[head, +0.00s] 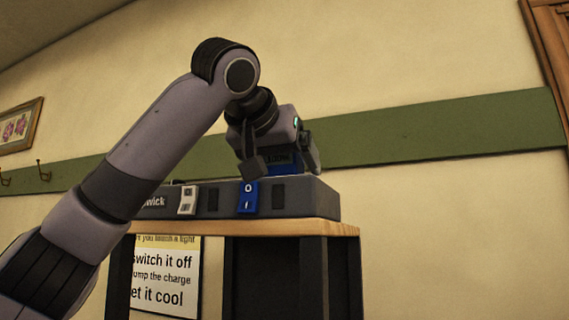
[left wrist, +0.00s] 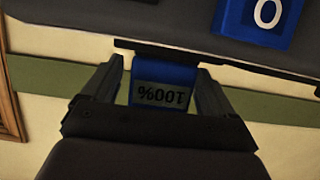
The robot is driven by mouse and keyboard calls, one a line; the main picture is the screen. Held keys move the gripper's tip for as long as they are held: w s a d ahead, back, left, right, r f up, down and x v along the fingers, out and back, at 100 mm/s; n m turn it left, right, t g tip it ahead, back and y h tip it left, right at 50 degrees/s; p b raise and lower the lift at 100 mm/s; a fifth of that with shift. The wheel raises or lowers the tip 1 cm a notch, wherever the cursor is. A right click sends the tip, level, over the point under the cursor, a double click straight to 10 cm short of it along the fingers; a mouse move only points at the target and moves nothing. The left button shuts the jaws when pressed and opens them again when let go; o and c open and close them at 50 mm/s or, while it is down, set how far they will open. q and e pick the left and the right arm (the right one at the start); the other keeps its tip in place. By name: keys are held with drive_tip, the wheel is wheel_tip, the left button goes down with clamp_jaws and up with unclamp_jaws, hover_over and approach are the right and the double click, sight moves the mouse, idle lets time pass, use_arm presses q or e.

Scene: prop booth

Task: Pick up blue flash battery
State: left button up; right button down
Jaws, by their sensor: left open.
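The blue flash battery (head: 283,168) stands upright on top of the grey charger (head: 325,197), with a dark panel reading 100%. In the left wrist view the battery (left wrist: 168,72) shows upside down between the two fingers. My left gripper (head: 284,160) is open, with one finger on each side of the battery. The wrist view shows the fingers (left wrist: 162,82) with a gap beside the battery, wider on the left. The lower end of the battery is hidden by the charger's edge. My right gripper is not in view.
The charger's front has a blue rocker switch (head: 248,197) marked O and I, a white switch (head: 187,200) and dark slots. It stands on a wooden-topped table (head: 290,228). A sign (head: 160,275) hangs below. The wall behind has a green band (head: 430,130).

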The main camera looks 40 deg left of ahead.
use_arm(q)
drive_tip(key=c, duration=1.3)
drive_tip(key=shift+r, duration=0.2)
drive_tip(key=shift+r, duration=4.8)
